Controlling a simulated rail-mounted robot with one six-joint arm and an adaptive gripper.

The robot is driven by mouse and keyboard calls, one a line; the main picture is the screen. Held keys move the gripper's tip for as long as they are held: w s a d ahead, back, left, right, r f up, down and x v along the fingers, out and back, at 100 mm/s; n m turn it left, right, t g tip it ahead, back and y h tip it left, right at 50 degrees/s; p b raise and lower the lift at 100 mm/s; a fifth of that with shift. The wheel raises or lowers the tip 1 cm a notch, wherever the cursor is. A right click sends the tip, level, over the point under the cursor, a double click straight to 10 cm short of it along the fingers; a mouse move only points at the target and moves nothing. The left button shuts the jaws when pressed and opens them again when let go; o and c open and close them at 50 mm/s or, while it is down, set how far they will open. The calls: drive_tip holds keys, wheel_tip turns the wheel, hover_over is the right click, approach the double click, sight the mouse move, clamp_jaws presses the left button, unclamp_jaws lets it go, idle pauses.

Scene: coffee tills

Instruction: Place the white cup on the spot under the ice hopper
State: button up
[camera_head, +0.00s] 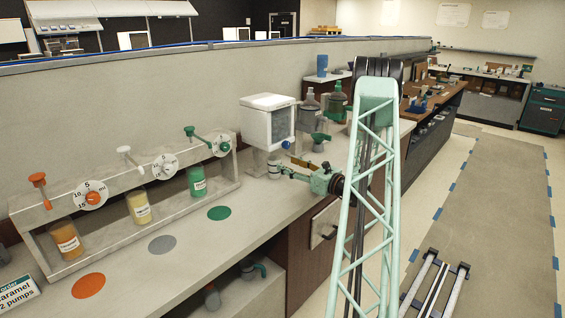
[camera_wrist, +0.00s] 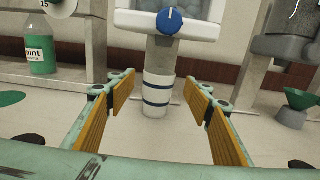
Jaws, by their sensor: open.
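The white cup (camera_wrist: 157,97) with dark blue bands stands upright on the counter directly below the spout of the ice hopper (camera_wrist: 190,8). In the head view the cup (camera_head: 274,169) shows small beneath the white box of the hopper (camera_head: 267,124). My gripper (camera_wrist: 161,84) is open, with one finger on each side of the cup and a visible gap to both. In the head view my gripper (camera_head: 286,171) is low over the counter, pointing left at the cup. The spot under the cup is hidden.
The mint bottle (camera_wrist: 41,50) and green spot (camera_head: 219,213) are left of the hopper. A green funnel-topped item (camera_wrist: 295,106) stands to the right. Grey (camera_head: 163,243) and orange (camera_head: 88,286) spots are clear on the counter (camera_head: 190,265).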

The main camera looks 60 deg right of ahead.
drive_tip(key=shift+s+a, duration=0.15)
drive_tip(key=shift+s, duration=0.6)
drive_tip(key=shift+s+a, duration=0.1)
drive_tip(key=shift+s, duration=0.6)
drive_tip(key=shift+a, duration=0.1)
